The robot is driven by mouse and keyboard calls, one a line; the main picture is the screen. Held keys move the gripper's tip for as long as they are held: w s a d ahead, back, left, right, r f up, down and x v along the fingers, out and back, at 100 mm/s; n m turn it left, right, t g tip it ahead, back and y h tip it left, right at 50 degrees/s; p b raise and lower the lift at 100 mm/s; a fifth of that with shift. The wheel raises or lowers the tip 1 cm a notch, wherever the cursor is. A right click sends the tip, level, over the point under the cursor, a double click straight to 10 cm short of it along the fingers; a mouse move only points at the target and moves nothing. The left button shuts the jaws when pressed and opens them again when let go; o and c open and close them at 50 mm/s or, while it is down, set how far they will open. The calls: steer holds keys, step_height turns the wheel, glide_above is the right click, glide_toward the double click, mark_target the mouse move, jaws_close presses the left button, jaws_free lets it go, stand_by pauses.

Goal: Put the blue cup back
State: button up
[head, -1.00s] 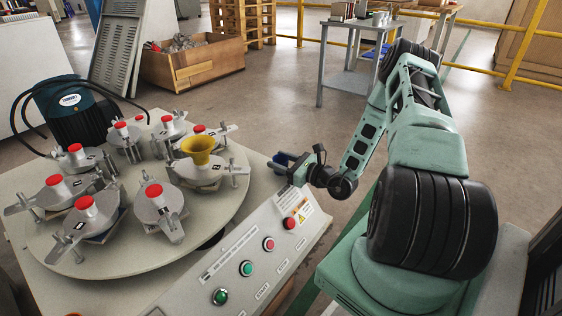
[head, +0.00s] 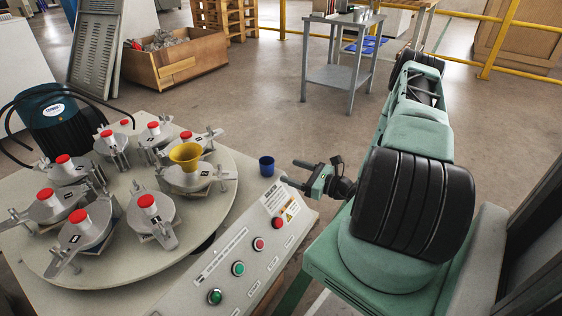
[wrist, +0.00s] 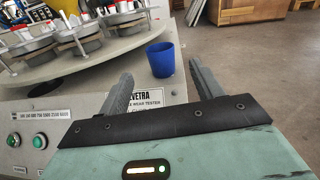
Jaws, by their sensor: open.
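The blue cup (head: 266,166) stands upright on the right edge of the tester's top, beside the round turntable (head: 222,213), in the head view. In the wrist view the blue cup (wrist: 161,60) is ahead of my gripper, seen between and beyond the fingers. My gripper (head: 289,172) is open and empty, to the right of the cup with a small gap between them. In the wrist view the two fingers of my gripper (wrist: 160,85) are spread apart with nothing between them.
The turntable carries several clamped holders with red knobs and a yellow funnel (head: 186,154). A sloped control panel (head: 245,255) with buttons lies below the cup. A grey side table (head: 340,62) and a wooden crate (head: 175,62) stand behind on open floor.

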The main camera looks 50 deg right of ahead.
steer(key=a+r+n+g+y, duration=0.4)
steer(key=a+r+n+g, duration=0.15)
steer(key=a, duration=0.35)
steer(key=a+r+n+g+y, duration=0.3)
steer(key=a+r+n+g, duration=0.15)
steer(key=a+n, duration=0.3)
steer(key=a+r+n+g+y, duration=0.4)
steer(key=a+n+g, duration=0.15)
steer(key=a, duration=0.35)
steer(key=s+a+r+n+g+h, duration=0.1)
steer(key=s+a+r+n+h, duration=0.4)
steer(key=n, duration=0.6)
steer(key=s+a+r+n+g+h, duration=0.1)
steer(key=s+a+r+n+h, duration=0.3)
steer(key=s+a+n+h, duration=0.5)
steer(key=s+n, duration=0.2)
steer(key=shift+s+a+r, duration=0.35)
